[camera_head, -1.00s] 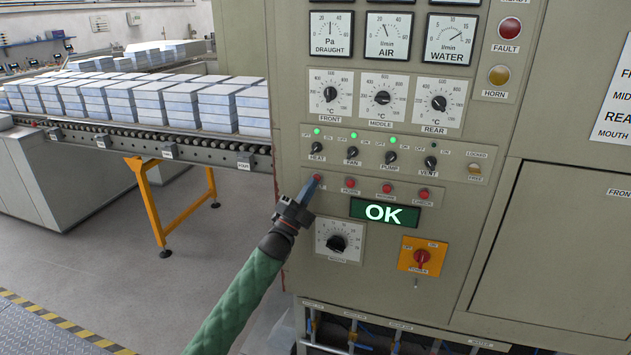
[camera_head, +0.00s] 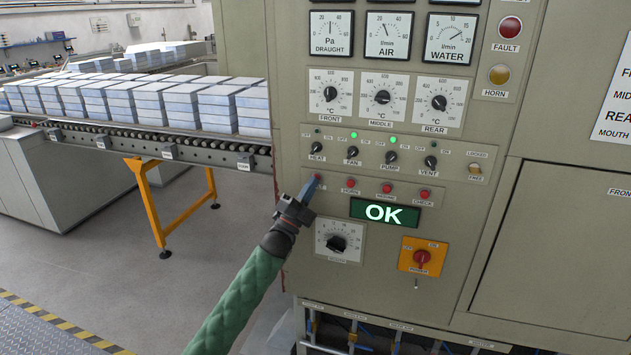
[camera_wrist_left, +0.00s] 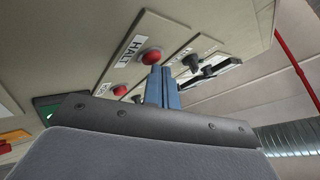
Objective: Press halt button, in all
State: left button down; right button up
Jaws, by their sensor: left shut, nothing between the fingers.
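The red halt button (camera_wrist_left: 151,55) sits beside its HALT label in the left wrist view. In the head view it is the leftmost of a row of red buttons and is mostly hidden by my left gripper (camera_head: 313,185). My left gripper is shut and empty, with its blue fingertips at the button. In the left wrist view the fingers (camera_wrist_left: 161,75) overlap the button's lower edge; I cannot tell how far it is pushed in. The display (camera_head: 385,213) reads OK. My right gripper is not in view.
Other red buttons, including CHECK (camera_head: 425,195), lie to the right. The HEAT switch (camera_head: 317,148) is just above, the dial (camera_head: 337,242) and power switch (camera_head: 421,257) below. A roller conveyor (camera_head: 180,146) with stacked blocks runs at left.

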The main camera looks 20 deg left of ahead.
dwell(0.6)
pick_arm(q)
jog(key=shift+s, duration=0.8)
jog(key=shift+s, duration=0.1)
jog(key=s, duration=0.4)
jog(key=shift+s+a+p, duration=0.1)
jog(key=shift+s+p, duration=0.25)
jog(key=shift+s, duration=0.05)
dwell(0.5)
